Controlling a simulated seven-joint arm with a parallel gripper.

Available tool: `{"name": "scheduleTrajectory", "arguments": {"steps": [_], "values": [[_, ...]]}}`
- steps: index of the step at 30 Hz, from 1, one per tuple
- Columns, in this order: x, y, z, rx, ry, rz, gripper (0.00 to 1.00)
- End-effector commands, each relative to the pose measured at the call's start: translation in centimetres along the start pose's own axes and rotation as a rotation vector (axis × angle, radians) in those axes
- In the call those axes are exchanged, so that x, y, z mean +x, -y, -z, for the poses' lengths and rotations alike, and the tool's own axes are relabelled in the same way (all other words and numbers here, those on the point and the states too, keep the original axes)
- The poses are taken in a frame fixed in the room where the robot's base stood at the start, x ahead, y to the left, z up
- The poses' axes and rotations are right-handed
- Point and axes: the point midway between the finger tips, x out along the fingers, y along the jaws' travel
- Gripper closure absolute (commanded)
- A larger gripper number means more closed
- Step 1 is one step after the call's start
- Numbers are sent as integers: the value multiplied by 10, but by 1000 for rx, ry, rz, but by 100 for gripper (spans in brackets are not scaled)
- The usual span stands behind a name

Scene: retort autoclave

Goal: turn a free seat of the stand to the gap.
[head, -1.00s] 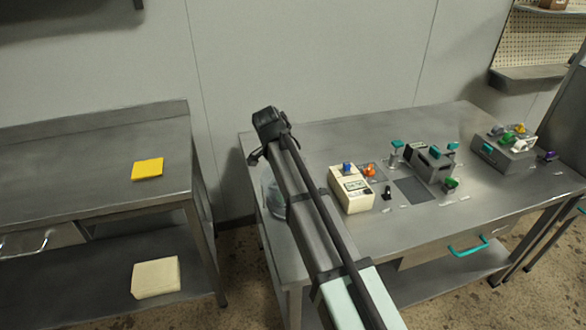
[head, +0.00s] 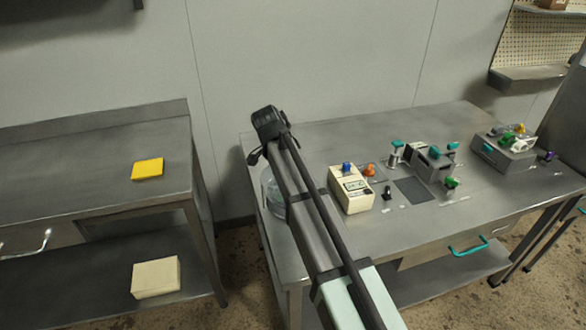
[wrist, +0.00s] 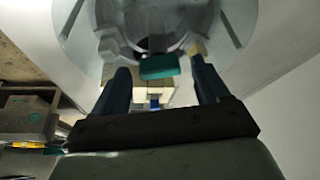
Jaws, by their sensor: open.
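The stand is a round, pale, glassy drum (head: 268,186) at the left end of the right-hand table, largely hidden behind my arm in the head view. In the wrist view its grey round body (wrist: 201,17) fills the top, with a dark round opening in its middle. A teal block (wrist: 158,67) shows in front of that opening, between the two fingers of my gripper (wrist: 162,82) in the picture. My gripper is open, with a visible gap on each side of the block; I cannot tell whether either finger touches it. Which seats are free, and the gap, cannot be made out.
A cream box with a blue knob (head: 350,190) stands right of my arm. Grey fixtures with teal handles (head: 431,160) and another grey unit (head: 503,152) stand farther right. A yellow block (head: 147,168) lies on the left table. The wall is close behind.

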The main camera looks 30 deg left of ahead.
Motion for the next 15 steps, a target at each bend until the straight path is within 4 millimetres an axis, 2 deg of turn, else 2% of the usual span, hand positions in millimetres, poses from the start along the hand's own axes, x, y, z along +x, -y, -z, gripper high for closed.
{"name": "scheduleTrajectory", "arguments": {"steps": [5, 15], "values": [[-20, 1, 0, 0, -1, 3, 26], [-84, 1, 0, 0, 0, 2, 26]]}}
